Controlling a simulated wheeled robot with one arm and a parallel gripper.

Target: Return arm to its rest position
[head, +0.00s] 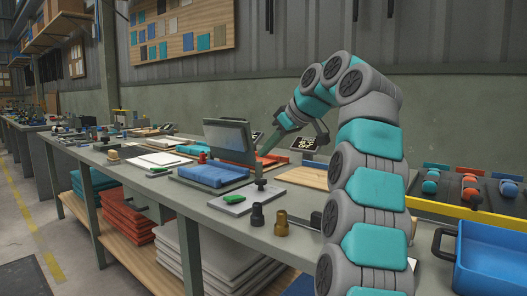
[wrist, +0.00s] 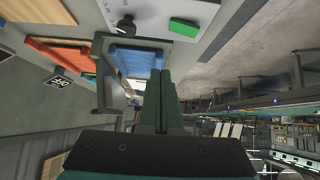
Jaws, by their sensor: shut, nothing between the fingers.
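My gripper (head: 267,145) hangs at the end of my bent teal and grey arm, above the bench and just right of the folding lounger. In the wrist view its two dark green fingers (wrist: 161,100) are together with nothing between them. In the wrist view the pad (wrist: 137,65) lies beyond the fingertips and the panel (wrist: 104,75) is left of the fingers. I cannot tell whether the gripper touches the panel.
Dark and brass fittings (head: 281,223) stand near the bench edge. A wooden board (head: 304,177) lies to the right. A blue bin (head: 489,258) and a yellow-edged rack (head: 465,212) are at far right.

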